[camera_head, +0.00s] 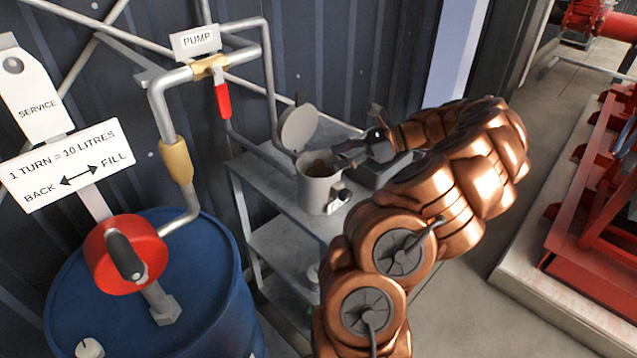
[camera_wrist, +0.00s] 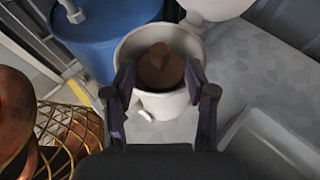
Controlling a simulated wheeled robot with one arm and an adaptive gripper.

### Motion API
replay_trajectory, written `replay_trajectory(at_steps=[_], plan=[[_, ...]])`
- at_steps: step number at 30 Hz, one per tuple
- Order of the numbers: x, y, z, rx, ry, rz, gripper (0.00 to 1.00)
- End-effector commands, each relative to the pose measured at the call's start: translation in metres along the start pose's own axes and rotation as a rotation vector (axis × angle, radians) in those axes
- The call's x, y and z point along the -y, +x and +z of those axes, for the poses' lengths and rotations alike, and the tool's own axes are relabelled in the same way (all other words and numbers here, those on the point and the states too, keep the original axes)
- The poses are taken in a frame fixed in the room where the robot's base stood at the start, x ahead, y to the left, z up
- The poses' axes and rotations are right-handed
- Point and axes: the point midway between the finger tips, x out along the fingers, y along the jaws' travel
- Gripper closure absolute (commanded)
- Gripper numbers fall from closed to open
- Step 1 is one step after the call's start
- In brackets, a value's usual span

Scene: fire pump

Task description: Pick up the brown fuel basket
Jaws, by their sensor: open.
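The brown fuel basket (camera_wrist: 160,68) sits inside a light grey pot (camera_wrist: 133,46), and a small knob stands up at its middle. In the head view only a bit of the brown basket (camera_head: 318,168) shows inside the pot (camera_head: 314,192), which stands on a grey metal shelf. The pot's round lid (camera_head: 298,128) is tipped open at the back. My gripper (camera_wrist: 160,82) is open, with its dark fingers on either side of the basket at the pot's near rim. In the head view my gripper (camera_head: 346,154) reaches the pot from the right. I cannot tell whether the fingers touch the basket.
The grey shelf unit (camera_head: 262,178) stands against a dark corrugated wall. A blue drum (camera_head: 205,290) with a red hand wheel (camera_head: 125,255) and pipes stands at left. A grey tray (camera_wrist: 262,145) lies right of the pot. Red machinery (camera_head: 590,230) is at far right.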

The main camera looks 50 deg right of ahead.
Motion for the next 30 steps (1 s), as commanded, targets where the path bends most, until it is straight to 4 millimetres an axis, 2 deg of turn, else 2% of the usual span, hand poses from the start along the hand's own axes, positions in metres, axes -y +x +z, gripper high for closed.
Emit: replay_trajectory(at_steps=[8,18,26,30], plan=[[0.000,0.015,0.001,0.000,0.000,0.000,0.44],[-0.001,0.056,0.002,0.001,0.000,0.002,0.44],[0.000,0.059,-0.001,-0.002,-0.001,-0.002,0.44],[0.000,0.059,0.000,-0.002,-0.001,-0.002,0.58]])
